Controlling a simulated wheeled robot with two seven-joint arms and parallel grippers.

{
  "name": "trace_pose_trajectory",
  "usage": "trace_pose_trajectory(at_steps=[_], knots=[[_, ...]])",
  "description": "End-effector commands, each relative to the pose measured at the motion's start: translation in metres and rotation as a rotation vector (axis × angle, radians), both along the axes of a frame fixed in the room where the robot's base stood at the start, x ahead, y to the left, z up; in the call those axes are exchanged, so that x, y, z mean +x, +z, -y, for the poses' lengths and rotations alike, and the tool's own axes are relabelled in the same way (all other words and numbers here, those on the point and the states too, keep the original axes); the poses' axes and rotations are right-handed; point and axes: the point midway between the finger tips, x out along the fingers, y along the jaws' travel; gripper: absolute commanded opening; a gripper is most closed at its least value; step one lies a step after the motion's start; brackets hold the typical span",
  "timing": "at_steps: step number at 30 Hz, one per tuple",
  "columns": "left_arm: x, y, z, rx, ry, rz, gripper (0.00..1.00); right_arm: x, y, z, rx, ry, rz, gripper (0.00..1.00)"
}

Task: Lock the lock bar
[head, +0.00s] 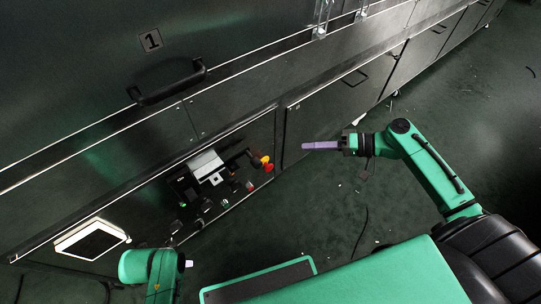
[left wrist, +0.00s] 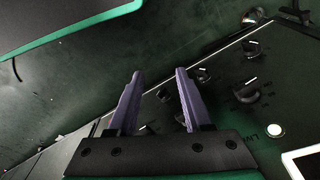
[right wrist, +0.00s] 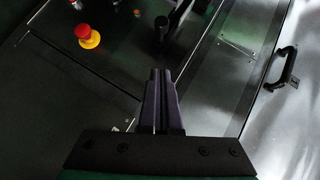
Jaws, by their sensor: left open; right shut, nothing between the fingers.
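A dark control panel on the dryer front carries a silver plate (head: 206,165) in a black mount. A black lever-like bar (head: 237,159) sits just right of it, near a red and yellow emergency stop button (head: 267,163). I cannot tell whether this is the lock bar or whether it is locked. My right gripper (head: 305,146) is shut and empty, right of the button and apart from the panel. In the right wrist view its fingers (right wrist: 160,72) lie together, below a black knob-ended part (right wrist: 161,28). My left gripper (left wrist: 158,72) is open and empty over the panel's knobs.
A white-framed screen (head: 91,240) is at the panel's left end. A black door handle (head: 167,84) is on the door marked 1. Several dark selector knobs (left wrist: 246,88) and a white round button (left wrist: 275,131) show in the left wrist view. The floor (head: 320,205) in front is mostly clear.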

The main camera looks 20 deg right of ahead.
Motion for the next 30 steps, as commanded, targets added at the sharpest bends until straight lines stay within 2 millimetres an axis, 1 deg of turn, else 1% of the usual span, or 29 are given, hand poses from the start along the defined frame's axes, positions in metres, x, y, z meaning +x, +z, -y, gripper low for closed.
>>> trace_pose_trajectory(at_steps=[5, 14, 18, 23, 30], knots=[[0.001, 0.013, 0.002, -0.007, -0.004, 0.006, 0.50, 0.014, -0.011, -0.025, 0.001, 0.002, 0.004, 0.00], [-0.001, 0.042, 0.005, -0.018, -0.013, 0.013, 0.50, 0.044, -0.032, -0.080, 0.002, 0.000, 0.004, 0.00], [-0.001, 0.046, 0.005, -0.018, -0.014, 0.012, 0.50, 0.036, -0.043, -0.101, 0.000, 0.000, 0.000, 0.00], [-0.001, 0.047, 0.005, -0.018, -0.014, 0.012, 0.50, 0.032, -0.049, -0.112, 0.000, -0.002, 0.000, 0.00], [-0.001, 0.047, 0.005, -0.018, -0.015, 0.013, 0.50, 0.031, -0.049, -0.112, -0.001, -0.002, 0.001, 0.00]])
